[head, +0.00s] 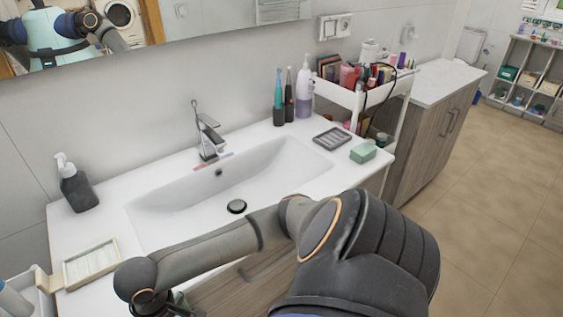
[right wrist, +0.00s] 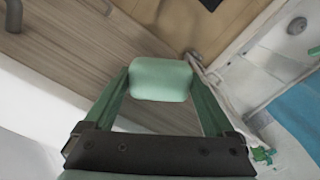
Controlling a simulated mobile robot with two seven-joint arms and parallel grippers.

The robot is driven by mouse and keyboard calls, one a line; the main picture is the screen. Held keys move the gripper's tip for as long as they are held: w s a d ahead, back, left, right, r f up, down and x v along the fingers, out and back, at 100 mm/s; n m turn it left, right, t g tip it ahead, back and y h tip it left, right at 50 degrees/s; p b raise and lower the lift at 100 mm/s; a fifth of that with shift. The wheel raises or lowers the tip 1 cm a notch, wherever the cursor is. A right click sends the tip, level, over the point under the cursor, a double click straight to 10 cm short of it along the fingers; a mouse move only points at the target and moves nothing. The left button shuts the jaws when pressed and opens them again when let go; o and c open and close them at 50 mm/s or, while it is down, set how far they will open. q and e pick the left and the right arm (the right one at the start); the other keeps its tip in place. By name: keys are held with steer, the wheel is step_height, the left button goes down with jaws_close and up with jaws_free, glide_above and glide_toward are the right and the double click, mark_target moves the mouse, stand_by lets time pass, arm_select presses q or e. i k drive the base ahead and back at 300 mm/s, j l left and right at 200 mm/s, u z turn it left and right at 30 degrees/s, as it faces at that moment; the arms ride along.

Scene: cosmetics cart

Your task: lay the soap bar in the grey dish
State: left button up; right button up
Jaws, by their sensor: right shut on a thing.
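In the right wrist view, a pale green soap bar (right wrist: 161,79) sits between the two green fingers of my right gripper (right wrist: 160,85). The gripper is shut on it and holds it in front of a wooden surface. In the head view my right arm crosses the front of the washbasin to the lower left, with the fingers and held bar out of sight. The grey ridged dish (head: 332,138) lies on the counter right of the basin, with nothing on it. My left gripper is not in view.
A green block (head: 363,152) lies near the dish at the counter's right edge. A cream slatted tray (head: 92,264) and dark soap dispenser (head: 75,186) stand at left. The tap (head: 207,137) rises behind the basin (head: 270,172). Bottles and a loaded white cart (head: 340,93) stand beyond the dish.

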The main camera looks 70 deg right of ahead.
mark_target(333, 138)
steer(key=k+l, duration=0.2)
steer(key=l, duration=0.2)
steer(key=k+l, duration=0.2)
steer(key=l, duration=0.15)
steer(key=k+l, duration=0.2)
steer(key=l, duration=0.2)
steer(key=k+l, duration=0.2)
steer(key=l, duration=0.2)
steer(key=k+l, duration=0.2)
steer(key=l, duration=0.15)
steer(key=k+l, duration=0.2)
steer(key=l, duration=0.2)
steer(key=k+l, duration=0.2)
steer(key=l, duration=0.2)
